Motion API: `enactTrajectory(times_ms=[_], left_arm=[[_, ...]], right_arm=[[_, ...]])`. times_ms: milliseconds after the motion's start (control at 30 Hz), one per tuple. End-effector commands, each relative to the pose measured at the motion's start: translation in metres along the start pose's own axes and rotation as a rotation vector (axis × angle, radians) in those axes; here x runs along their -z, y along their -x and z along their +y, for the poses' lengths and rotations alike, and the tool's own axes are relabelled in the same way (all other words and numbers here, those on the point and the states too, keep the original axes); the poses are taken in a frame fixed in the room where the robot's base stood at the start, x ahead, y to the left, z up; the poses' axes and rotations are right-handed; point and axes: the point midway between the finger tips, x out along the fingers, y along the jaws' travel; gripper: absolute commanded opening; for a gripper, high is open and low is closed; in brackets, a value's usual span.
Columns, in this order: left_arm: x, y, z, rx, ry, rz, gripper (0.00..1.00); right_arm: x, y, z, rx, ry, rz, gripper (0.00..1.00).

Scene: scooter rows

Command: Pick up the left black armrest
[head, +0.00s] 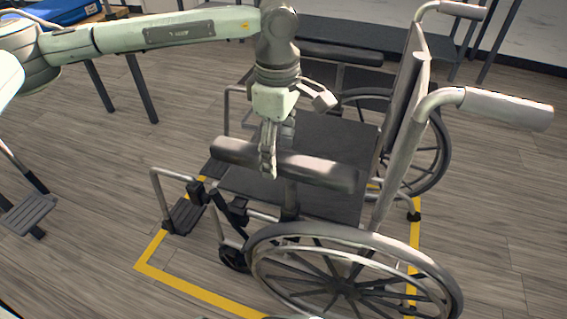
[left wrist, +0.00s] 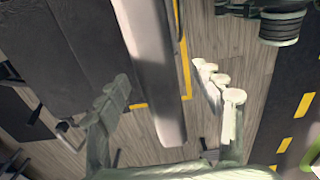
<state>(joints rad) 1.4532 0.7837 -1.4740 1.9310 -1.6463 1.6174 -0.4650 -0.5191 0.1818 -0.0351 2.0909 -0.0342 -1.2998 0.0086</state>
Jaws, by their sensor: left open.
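The left black armrest (head: 315,170) is the long padded bar on the near side of the wheelchair (head: 345,285). My left gripper (head: 272,152) is open and comes down from above at the front half of this armrest. One finger shows in front of the pad. In the left wrist view the armrest (left wrist: 150,60) runs lengthwise between the open fingers (left wrist: 168,85), with visible gaps on both sides. Contact cannot be told. The other armrest (head: 340,52) is on the far side. My right gripper is not in view.
The wheelchair's push handles (head: 505,107) stand to the right, and its dark seat (head: 325,145) lies beyond the near armrest. Yellow tape (head: 195,293) marks the wood floor around the chair. A table with a blue item (head: 60,10) is at the upper left.

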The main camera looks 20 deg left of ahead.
Motion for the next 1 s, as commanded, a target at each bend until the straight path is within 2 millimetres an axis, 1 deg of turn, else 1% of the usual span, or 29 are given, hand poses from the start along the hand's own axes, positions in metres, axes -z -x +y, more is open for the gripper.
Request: enactTrajectory(times_ms=[167,300,400,500,667,767,1000], left_arm=[[-0.003,-0.022,0.002,0.003,0.0,-0.002,0.67],[-0.004,-0.044,0.003,0.003,0.001,-0.002,0.67],[-0.004,-0.054,0.004,0.001,0.002,-0.003,0.67],[-0.004,-0.057,0.004,0.0,0.003,-0.004,0.67],[-0.004,-0.057,0.004,0.0,0.003,-0.005,0.67],[-0.004,-0.057,0.004,0.0,0.003,-0.005,0.57],[-0.004,-0.057,0.004,0.0,0.003,-0.005,0.28]], right_arm=[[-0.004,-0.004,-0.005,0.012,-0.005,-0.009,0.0],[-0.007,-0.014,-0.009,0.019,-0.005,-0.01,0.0],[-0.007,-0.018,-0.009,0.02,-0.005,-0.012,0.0],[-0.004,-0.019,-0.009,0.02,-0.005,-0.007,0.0],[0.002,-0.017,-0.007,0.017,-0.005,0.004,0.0],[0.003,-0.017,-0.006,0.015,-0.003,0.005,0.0],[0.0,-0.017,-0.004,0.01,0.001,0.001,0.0]])
